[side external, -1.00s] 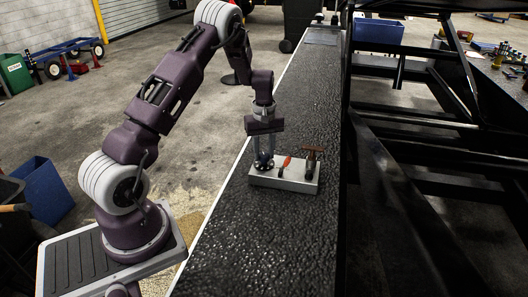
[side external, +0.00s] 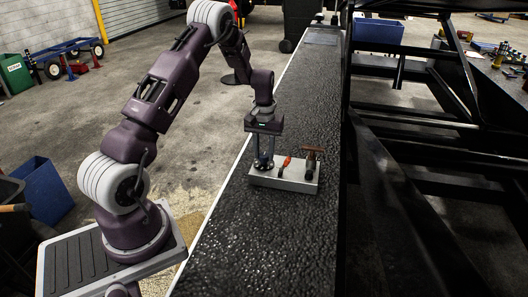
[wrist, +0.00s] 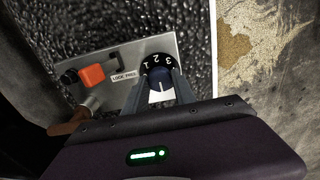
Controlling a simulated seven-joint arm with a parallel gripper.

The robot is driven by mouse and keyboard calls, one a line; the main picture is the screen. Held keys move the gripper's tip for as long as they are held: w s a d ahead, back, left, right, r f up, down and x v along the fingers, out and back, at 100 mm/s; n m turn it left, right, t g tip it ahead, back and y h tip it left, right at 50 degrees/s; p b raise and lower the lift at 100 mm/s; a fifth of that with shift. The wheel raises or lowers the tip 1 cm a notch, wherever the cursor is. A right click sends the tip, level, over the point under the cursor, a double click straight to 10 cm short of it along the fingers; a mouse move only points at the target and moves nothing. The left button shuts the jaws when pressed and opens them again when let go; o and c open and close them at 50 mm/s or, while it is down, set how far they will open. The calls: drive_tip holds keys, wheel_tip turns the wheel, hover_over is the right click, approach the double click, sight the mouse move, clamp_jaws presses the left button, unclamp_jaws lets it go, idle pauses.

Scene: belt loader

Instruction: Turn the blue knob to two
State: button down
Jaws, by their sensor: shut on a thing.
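The blue knob (wrist: 157,80) stands on a black dial marked 1, 2 and 3 (wrist: 155,63) at one end of a grey metal box (side external: 296,184). A white line crosses the knob's face, running roughly along the gripper's approach direction; I cannot tell which number it marks. My gripper (wrist: 160,88) points down over the box, its two fingers shut on the knob's sides. In the side view, the gripper (side external: 264,163) hides most of the knob.
Dark metal framework (side external: 420,150) stands to the right.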

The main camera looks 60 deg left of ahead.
sight(264, 155)
idle(0.3)
drive_tip(key=c, duration=1)
unclamp_jaws()
drive_tip(key=shift+r, duration=0.1)
wheel_tip(264, 155, up, 7)
drive_tip(key=shift+d+r, duration=0.2)
drive_tip(key=shift+r, duration=0.05)
drive_tip(key=s+d+r+m+t, duration=0.15)
drive_tip(key=s+d+r, duration=0.25)
drive_tip(key=d+r, duration=0.45)
drive_tip(key=s+d+r+m+t, duration=0.1)
drive_tip(key=s+d+r+m, duration=0.3)
drive_tip(key=d+r, duration=0.45)
drive_tip(key=s+d+m+t, duration=0.1)
drive_tip(key=s+d, duration=0.1)
drive_tip(key=s, duration=0.4)
drive_tip(key=s+d+r+m+t, duration=0.1)
drive_tip(key=s+d, duration=0.2)
drive_tip(key=s, duration=0.3)
drive_tip(key=s+d+m+t, duration=0.1)
drive_tip(key=s+d, duration=0.2)
drive_tip(key=s, duration=0.3)
drive_tip(key=shift+r+m, duration=0.25)
